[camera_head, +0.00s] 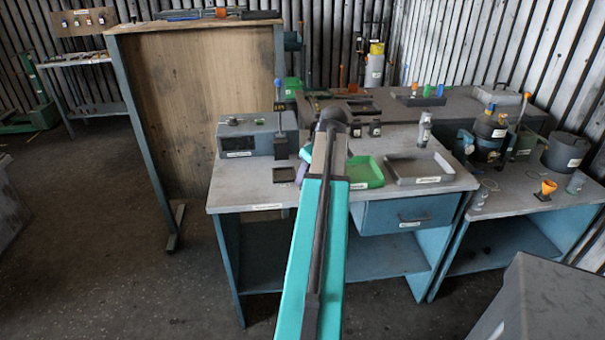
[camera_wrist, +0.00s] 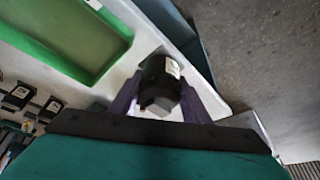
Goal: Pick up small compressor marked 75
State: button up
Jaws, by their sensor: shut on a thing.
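A small dark, rounded body with a white label, apparently the small compressor (camera_wrist: 160,80), sits between the purple fingers of my gripper (camera_wrist: 158,92) in the wrist view. The fingers are shut on its two sides. The mark on its label is too small to read. It appears over the pale bench top close to the bench edge; I cannot tell whether it touches the surface. In the head view my arm hides the held part, and only a bit of purple finger (camera_head: 302,171) shows left of the arm.
A green tray (camera_head: 365,172) lies just right of my arm on the grey workbench (camera_head: 238,192). A grey tray (camera_head: 420,168) is beside it. A grey box unit (camera_head: 246,137) and a lever device (camera_head: 280,120) stand left. Small black labelled parts (camera_head: 375,129) stand behind. The floor left is clear.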

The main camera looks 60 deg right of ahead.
jog(key=shift+s+a, duration=0.15)
jog(key=shift+s, duration=0.05)
dwell(0.6)
